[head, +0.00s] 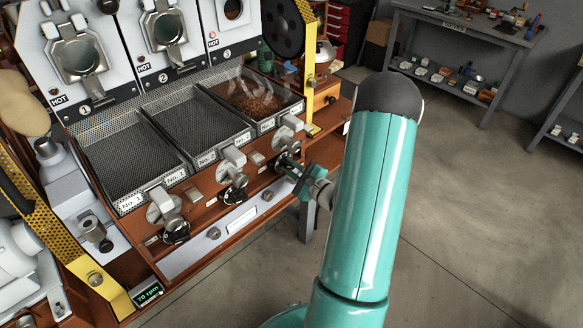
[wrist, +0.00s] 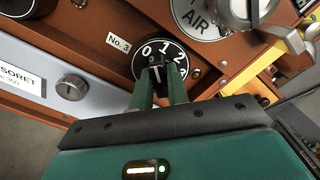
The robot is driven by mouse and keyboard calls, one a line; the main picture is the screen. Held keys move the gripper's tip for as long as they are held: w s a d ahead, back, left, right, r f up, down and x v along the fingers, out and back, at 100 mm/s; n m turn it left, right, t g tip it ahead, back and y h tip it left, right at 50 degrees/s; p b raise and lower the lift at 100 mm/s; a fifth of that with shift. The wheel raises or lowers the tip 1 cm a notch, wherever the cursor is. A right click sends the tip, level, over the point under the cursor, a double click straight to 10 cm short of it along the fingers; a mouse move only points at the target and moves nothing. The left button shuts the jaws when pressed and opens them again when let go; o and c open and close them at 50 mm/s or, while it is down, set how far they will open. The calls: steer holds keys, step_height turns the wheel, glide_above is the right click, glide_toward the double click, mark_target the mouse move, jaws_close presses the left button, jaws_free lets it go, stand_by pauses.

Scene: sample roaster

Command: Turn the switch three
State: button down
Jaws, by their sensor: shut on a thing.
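Switch three is a round black dial (wrist: 170,53) with white numerals 0, 1, 2 and a partly hidden last one. It sits on the brown wooden front beside a "No. 3" label (wrist: 119,42). My gripper (wrist: 157,68) has its green fingers shut on the dial's central grip, below the 0 and 1. The exact pointer position is hard to tell. In the head view my gripper (head: 297,174) reaches the rightmost switch (head: 286,161) from the right, and the fingers partly cover it.
Two similar switches, the middle one (head: 234,193) and the left one (head: 176,234), line the panel. An AIR dial with a metal lever (wrist: 237,15) is close above right of switch three. Tray No. 3 (head: 268,124) holds steaming brown beans. Open floor lies to the right.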

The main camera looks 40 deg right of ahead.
steer(key=shift+n, duration=1.9)
steer(key=c, duration=1.4)
jaws_free()
steer(key=shift+o, duration=0.2)
steer(key=s, duration=1.4)
steer(key=shift+d, duration=0.2)
steer(key=shift+w, duration=0.1)
